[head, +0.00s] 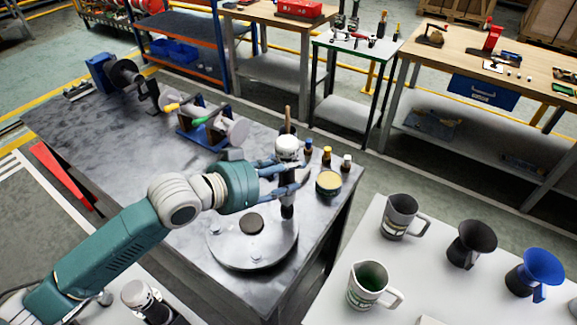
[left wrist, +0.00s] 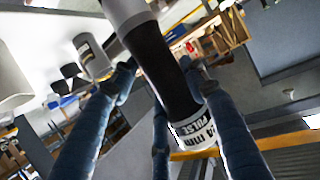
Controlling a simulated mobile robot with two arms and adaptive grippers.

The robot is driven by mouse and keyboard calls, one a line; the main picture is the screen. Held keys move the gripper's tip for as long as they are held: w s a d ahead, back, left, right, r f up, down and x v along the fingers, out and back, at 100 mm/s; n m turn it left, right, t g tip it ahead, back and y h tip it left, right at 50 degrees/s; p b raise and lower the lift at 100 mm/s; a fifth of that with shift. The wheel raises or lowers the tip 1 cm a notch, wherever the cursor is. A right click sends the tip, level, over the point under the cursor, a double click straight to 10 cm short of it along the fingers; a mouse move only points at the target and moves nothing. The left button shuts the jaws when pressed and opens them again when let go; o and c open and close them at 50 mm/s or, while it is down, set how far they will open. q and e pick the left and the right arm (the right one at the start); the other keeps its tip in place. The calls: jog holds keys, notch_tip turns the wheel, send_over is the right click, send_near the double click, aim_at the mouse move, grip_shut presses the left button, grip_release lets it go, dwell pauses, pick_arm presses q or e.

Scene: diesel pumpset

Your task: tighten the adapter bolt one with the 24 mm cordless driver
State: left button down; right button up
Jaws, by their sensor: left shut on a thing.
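My left gripper (head: 288,180) is shut around the 24 mm cordless driver (head: 287,147), which also shows in the left wrist view (left wrist: 163,62) with its black body and a white band reading "24 mm PULSE". The driver is about upright, its dark lower end over the right part of the round metal adapter plate (head: 229,249). Bolt heads show on the plate at the left (head: 215,230) and front (head: 257,259). Whether the driver touches a bolt is hidden, and I cannot tell which bolt is number one. My right gripper is not in view.
Small bottles (head: 327,155) and a round tin (head: 328,183) stand close right of the driver on the dark bench (head: 160,190). A white table (head: 415,280) at the right holds mugs and funnels. Another tool (head: 142,297) stands at the lower left.

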pick_arm(q)
jog(key=shift+r, duration=0.1)
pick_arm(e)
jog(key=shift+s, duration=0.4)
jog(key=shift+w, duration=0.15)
pick_arm(q)
jog(key=shift+r+p, duration=0.1)
jog(key=shift+p, duration=0.25)
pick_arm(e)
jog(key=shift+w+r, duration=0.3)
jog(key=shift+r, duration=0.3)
